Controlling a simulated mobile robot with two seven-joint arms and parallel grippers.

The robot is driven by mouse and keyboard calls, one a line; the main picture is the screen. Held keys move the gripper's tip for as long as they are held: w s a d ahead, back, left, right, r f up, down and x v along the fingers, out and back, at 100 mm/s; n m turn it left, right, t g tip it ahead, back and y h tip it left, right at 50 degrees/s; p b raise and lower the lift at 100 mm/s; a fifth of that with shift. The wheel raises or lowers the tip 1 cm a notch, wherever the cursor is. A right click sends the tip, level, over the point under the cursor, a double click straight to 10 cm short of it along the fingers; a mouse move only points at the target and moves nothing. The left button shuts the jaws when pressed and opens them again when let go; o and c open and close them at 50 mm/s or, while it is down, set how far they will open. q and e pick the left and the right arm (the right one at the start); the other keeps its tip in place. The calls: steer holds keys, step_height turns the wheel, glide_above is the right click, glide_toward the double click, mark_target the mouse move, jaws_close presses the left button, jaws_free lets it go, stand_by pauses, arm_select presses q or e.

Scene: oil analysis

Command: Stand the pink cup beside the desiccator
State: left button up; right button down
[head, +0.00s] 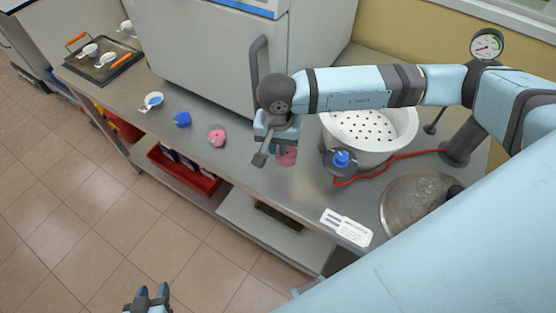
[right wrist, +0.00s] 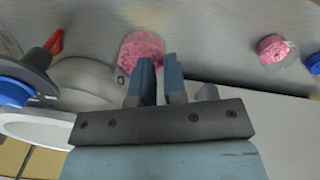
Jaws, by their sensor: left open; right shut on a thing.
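A pink cup (head: 287,156) is at the fingers of my right gripper (head: 277,148), just left of the desiccator, a white bowl (head: 375,158) with a perforated plate. In the right wrist view the pink cup (right wrist: 141,46) shows beyond the left finger of my right gripper (right wrist: 161,62), which is shut on it. The fingers hide part of the cup, and I cannot tell whether it touches the bench. A second pink vessel (head: 217,136) stands further left. My left gripper (head: 151,292) is open and empty, low over the floor.
A blue-knobbed valve (head: 342,160) with a red hose (head: 400,165), a label card (head: 346,227) and a round lid (head: 415,205) lie around the desiccator.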

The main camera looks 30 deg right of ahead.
mark_target(278, 152)
step_height(278, 152, down, 3)
steer(key=shift+f, duration=2.35)
steer(key=shift+f, duration=0.1)
steer(key=c, duration=1.6)
jaws_free()
steer(key=shift+f, duration=0.1)
steer(key=o, duration=0.4)
steer(key=shift+o, duration=0.2)
steer(key=shift+r, duration=0.2)
